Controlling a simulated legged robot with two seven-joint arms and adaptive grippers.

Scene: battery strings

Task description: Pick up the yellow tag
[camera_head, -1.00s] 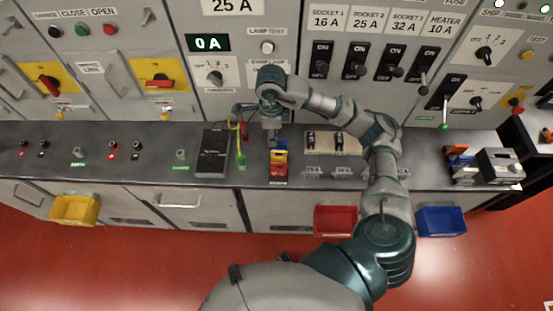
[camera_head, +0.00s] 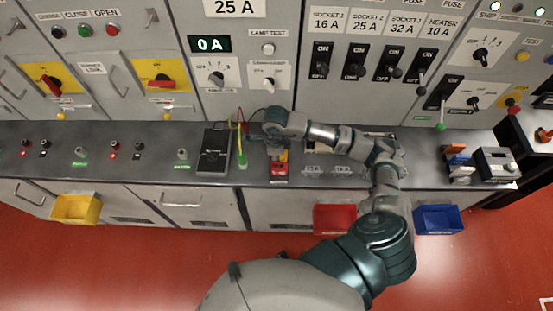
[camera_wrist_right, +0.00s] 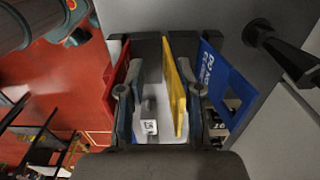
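The yellow tag (camera_wrist_right: 178,84) stands upright between the two fingers of my right gripper (camera_wrist_right: 163,94) in the right wrist view. The gripper is open; the tag is nearer its right finger, with a clear gap to the left finger. A red tag (camera_wrist_right: 117,78) stands outside the left finger and a blue tag (camera_wrist_right: 228,84) outside the right finger. In the head view my right wrist covers most of the tags; a little of the yellow tag (camera_head: 284,156) and the red tag (camera_head: 279,170) show. My left gripper is not in view.
A dark handheld device (camera_head: 214,153) and coloured leads (camera_head: 242,150) lie left of the tags. Clear holders (camera_head: 342,170) sit to the right. A yellow bin (camera_head: 76,209), a red bin (camera_head: 335,218) and a blue bin (camera_head: 438,219) hang along the bench front.

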